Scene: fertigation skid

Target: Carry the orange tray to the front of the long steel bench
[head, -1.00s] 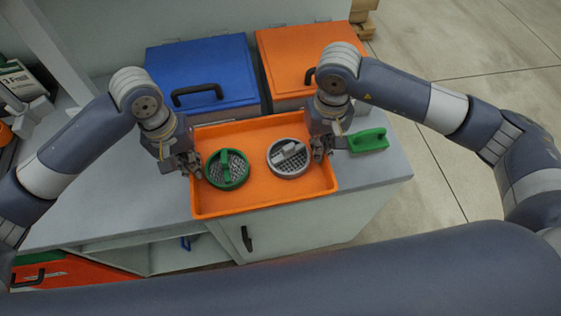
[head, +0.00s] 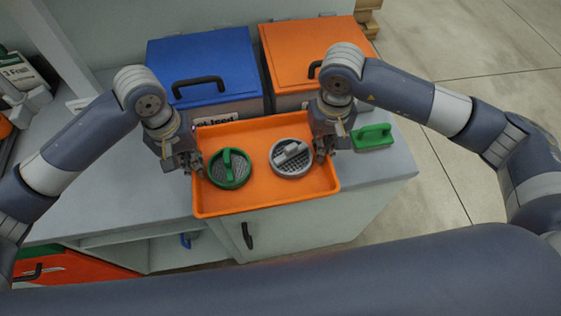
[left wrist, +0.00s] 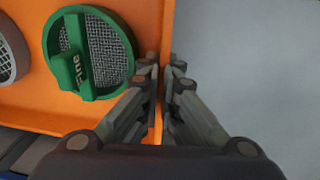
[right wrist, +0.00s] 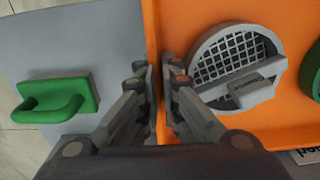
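The orange tray (head: 265,202) is over the front part of a grey worktop (head: 110,195), its near side reaching past the worktop's front edge. I cannot tell whether its underside touches the worktop. It holds a round green sieve (head: 230,180) marked "Fine" and a round grey sieve (head: 291,172). My left gripper (head: 190,163) is shut on the tray's left wall, which runs between its fingers in the left wrist view (left wrist: 160,85). My right gripper (head: 322,150) is shut on the right wall, as the right wrist view (right wrist: 158,85) shows. No long steel bench is recognisable in view.
A blue-lidded bin (head: 205,65) and an orange-lidded bin (head: 308,50) stand behind the tray. A cabinet with a black handle (head: 247,235) is below. Open floor (head: 480,100) lies to the right.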

